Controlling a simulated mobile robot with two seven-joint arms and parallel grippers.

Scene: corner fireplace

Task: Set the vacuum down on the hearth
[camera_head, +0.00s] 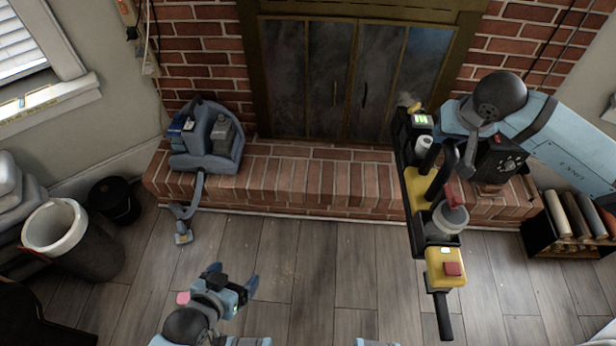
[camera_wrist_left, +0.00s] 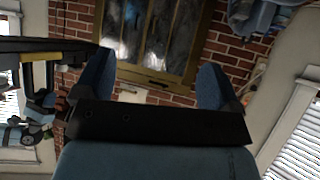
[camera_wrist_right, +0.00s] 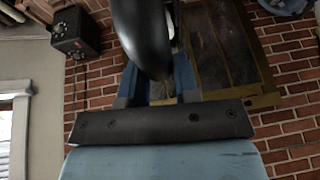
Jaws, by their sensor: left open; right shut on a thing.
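The vacuum (camera_head: 418,190), long, black and yellow with a clear canister, is in front of the right part of the brick hearth (camera_head: 320,182) in the head view. Its lower end reaches over the floor; I cannot tell whether it touches the hearth. My right gripper (camera_head: 456,122) is shut on its black handle, which also shows between the fingers in the right wrist view (camera_wrist_right: 145,35). Part of the vacuum shows at the left edge of the left wrist view. My left gripper (camera_head: 234,278) is open and empty above the floor, left of centre.
A blue-grey cleaning machine (camera_head: 212,140) stands on the hearth's left end, its hose nozzle (camera_head: 183,230) by the floor. A black speaker-like box (camera_head: 497,160) is on the right end. Bins (camera_head: 75,240) stand at left, a log rack (camera_head: 570,220) at right. The middle of the hearth is clear.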

